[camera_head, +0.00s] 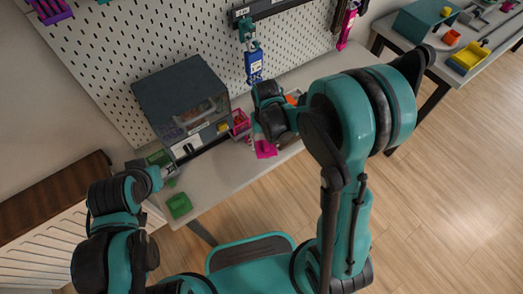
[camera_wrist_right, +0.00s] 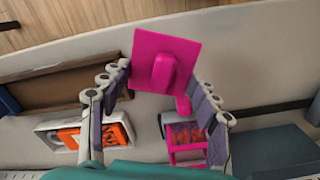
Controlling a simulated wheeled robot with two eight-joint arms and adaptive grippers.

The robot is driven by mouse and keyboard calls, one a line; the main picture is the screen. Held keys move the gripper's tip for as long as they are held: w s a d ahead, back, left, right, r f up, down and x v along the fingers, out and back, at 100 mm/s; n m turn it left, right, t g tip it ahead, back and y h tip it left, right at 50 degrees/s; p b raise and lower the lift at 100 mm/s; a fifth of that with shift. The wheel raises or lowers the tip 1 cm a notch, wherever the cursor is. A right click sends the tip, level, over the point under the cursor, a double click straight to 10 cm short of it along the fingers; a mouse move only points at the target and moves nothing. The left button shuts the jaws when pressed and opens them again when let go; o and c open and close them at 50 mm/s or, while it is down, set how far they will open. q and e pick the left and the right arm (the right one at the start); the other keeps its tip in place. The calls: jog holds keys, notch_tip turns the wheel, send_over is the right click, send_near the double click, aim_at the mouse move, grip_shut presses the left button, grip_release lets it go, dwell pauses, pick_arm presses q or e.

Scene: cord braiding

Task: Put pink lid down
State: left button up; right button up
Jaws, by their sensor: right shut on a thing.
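The pink lid (camera_head: 266,149) is a flat plate with a raised handle. It is over the front part of the table, and in the right wrist view the lid (camera_wrist_right: 190,50) lies between the fingertips. My right gripper (camera_wrist_right: 160,83) is shut on it, with a finger at each side. In the head view my right arm hides most of that gripper. Whether the lid touches the table cannot be told. My left gripper (camera_head: 171,174) is at the table's left end, small and partly hidden, near a green lid (camera_head: 179,205).
A pink open container (camera_head: 241,123) stands beside a dark cabinet (camera_head: 185,92); it also shows in the right wrist view (camera_wrist_right: 187,154). A white tray (camera_wrist_right: 45,127) holds an orange item. A pegboard (camera_head: 120,45) rises behind. The table front between both grippers (camera_head: 222,172) is clear.

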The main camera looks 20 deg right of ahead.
aim_at(262, 145)
jog(key=shift+w+a+f, duration=0.2)
jog(key=shift+a+f, duration=0.2)
jog(key=shift+a, duration=0.05)
jog(key=shift+f+b, duration=1.1)
jog(key=shift+f, duration=0.75)
jog(key=shift+f, duration=0.25)
jog(key=o, duration=0.9)
jog(key=shift+r, duration=0.1)
